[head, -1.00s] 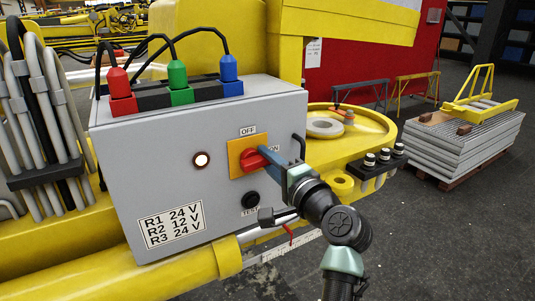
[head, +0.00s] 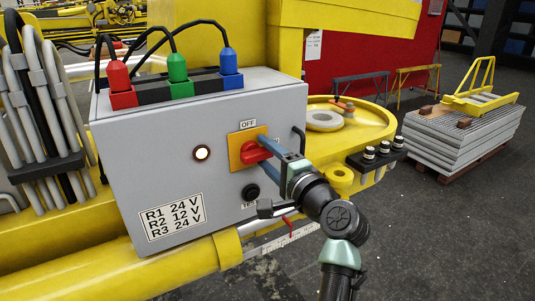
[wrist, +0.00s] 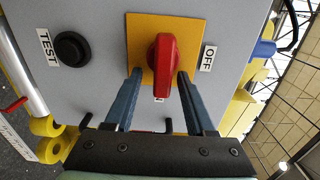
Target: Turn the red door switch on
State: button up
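The red switch knob (head: 254,153) sits on a yellow-orange plate (head: 236,160) on the front of the grey control box. In the head view its handle points right, away from the OFF label above. In the wrist view the knob (wrist: 162,62) stands lengthwise, its lower end at a partly hidden label ending in N; the OFF label (wrist: 209,58) is to its right. My gripper (wrist: 161,74) is open, one blue finger on each side of the knob, with small gaps visible. In the head view my gripper (head: 274,158) reaches the knob from the right.
A round indicator light (head: 202,153) glows left of the switch. A black TEST button (head: 250,192) is below it. A dark handle (head: 299,143) projects near the box's right edge. Red, green and blue plugs (head: 177,75) with cables stand on top.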

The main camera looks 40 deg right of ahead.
jog(key=shift+s, duration=0.1)
jog(key=b+v, duration=0.4)
jog(key=v, duration=0.9)
jog(key=shift+b, duration=0.35)
jog(key=shift+r, duration=0.1)
